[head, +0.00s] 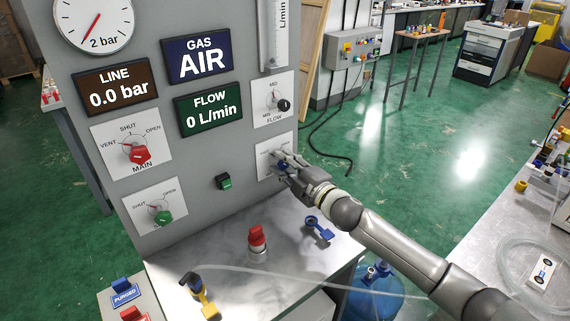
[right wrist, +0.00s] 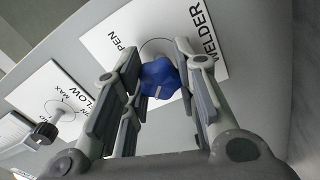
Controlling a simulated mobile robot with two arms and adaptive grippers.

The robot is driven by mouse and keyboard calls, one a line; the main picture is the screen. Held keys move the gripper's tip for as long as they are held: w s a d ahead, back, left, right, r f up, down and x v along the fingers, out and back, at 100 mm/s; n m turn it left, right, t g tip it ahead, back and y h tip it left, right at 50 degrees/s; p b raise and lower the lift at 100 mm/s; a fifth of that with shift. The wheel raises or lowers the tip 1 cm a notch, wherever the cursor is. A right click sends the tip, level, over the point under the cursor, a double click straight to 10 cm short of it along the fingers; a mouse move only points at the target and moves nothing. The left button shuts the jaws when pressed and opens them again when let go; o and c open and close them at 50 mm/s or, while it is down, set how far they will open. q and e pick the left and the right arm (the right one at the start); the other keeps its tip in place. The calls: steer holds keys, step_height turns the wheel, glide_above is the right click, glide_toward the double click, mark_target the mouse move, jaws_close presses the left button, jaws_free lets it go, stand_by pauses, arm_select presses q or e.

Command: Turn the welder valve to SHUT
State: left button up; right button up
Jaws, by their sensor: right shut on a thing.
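The welder valve is a blue knob (right wrist: 160,77) on a white plate (right wrist: 125,42) marked WELDER, with part of the word OPEN showing. A pale mark shows on the knob's lower edge; the SHUT label is hidden in the right wrist view. My right gripper (head: 281,162) reaches the plate from the right in the head view. Its fingers (right wrist: 160,88) are on both sides of the blue knob and shut on it. My left gripper is not in view.
The grey panel (head: 190,205) also bears a red main valve (head: 139,155), a green valve (head: 163,216), a dark flow knob (head: 284,105) and a green button (head: 224,181).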

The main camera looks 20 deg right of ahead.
steer(key=o, duration=1.1)
steer(key=shift+c, duration=0.2)
steer(key=shift+s, duration=0.1)
steer(key=v, duration=1.2)
